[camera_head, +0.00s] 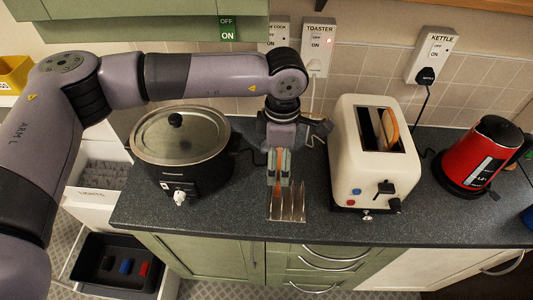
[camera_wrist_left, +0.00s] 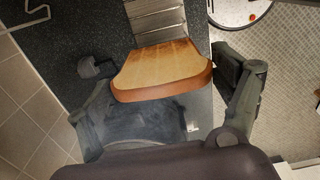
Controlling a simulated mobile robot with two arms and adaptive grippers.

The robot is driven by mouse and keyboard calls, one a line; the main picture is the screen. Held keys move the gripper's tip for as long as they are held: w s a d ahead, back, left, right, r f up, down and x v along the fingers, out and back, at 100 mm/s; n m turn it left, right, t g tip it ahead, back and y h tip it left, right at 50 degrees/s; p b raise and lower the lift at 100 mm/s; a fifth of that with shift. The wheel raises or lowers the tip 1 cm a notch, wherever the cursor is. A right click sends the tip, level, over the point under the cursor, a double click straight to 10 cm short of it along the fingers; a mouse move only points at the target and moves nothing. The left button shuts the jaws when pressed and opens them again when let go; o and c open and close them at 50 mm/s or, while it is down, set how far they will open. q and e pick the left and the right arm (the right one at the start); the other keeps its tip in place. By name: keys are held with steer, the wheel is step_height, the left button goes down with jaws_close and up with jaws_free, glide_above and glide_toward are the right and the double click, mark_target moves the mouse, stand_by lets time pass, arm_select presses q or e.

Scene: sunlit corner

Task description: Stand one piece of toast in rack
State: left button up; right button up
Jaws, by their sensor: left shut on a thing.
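My left gripper (camera_head: 279,178) points down over the worktop and is shut on a piece of toast (camera_head: 277,187), which shows edge-on as a thin brown strip. In the left wrist view the toast (camera_wrist_left: 160,66) shows its pale face and brown crust between the fingers. The metal toast rack (camera_head: 288,207) stands at the counter's front, directly below; its bars also show beyond the toast in the wrist view (camera_wrist_left: 156,18). The toast's lower end overlaps the rack's left part; I cannot tell whether it is between the bars. A second slice (camera_head: 391,128) sits in the cream toaster (camera_head: 362,185). My right gripper is out of view.
A black slow cooker (camera_head: 180,165) with a glass lid stands left of the rack. The toaster is close on the right, and a red kettle (camera_head: 478,155) stands further right. The counter's front edge is just before the rack. An open drawer (camera_head: 115,265) is below left.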

arm_select(q)
steer(key=shift+f+b, duration=0.3)
steer(key=shift+f, duration=1.6)
step_height(320, 180, down, 4)
steer(key=b, duration=0.4)
steer(key=shift+f+b, duration=0.1)
steer(key=shift+b, duration=0.3)
steer(key=o, duration=0.9)
steer(key=shift+c, duration=0.2)
steer(key=shift+r, duration=0.35)
step_height(320, 180, up, 11)
steer(key=shift+r, duration=0.2)
